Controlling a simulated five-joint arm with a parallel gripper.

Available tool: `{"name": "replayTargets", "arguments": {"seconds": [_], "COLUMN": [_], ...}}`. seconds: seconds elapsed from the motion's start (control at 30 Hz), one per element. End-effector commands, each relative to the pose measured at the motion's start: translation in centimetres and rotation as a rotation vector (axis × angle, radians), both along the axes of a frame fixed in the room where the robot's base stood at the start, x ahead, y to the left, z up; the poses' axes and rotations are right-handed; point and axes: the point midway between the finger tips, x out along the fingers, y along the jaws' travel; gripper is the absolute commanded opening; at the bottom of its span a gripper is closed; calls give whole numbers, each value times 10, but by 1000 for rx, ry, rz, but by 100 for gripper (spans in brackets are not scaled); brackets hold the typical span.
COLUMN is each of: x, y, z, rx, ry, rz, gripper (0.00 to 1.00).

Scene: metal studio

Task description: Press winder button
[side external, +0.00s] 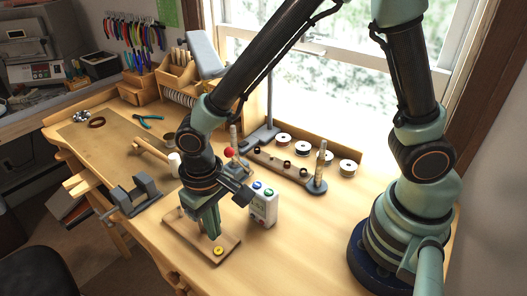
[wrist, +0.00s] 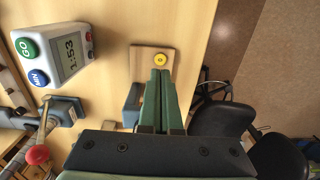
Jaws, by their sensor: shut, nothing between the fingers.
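A yellow round button (side external: 218,250) sits on a flat wooden board (side external: 200,245) near the front edge of the workbench. The button (wrist: 160,59) also shows in the wrist view, on the board (wrist: 139,60), just beyond my fingertips. My gripper (side external: 213,236) is shut and empty, pointing down over the board. Its tips are close to the button; I cannot tell whether they touch it. The wrist view shows the two fingers (wrist: 160,76) together. No writing on the yellow button is legible.
A white timer (side external: 263,207) with green GO and blue MIN buttons stands right of the board; its display reads 1:53 in the wrist view. A red-knobbed crank (side external: 228,153) is behind my gripper. A grey vise (side external: 135,195) is left; spools (side external: 302,148) stand at the back.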

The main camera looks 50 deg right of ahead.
Motion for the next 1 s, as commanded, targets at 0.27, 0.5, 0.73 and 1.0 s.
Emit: {"name": "replayTargets", "arguments": {"seconds": [0.27, 0.5, 0.73, 1.0], "x": [1, 1, 3, 21], "y": [0, 0, -3, -57], "z": [25, 27, 32, 90], "rx": [0, 0, 7, 62], "ry": [0, 0, -10, -133], "rz": [0, 0, -2, -10], "gripper": [0, 0, 0, 0]}}
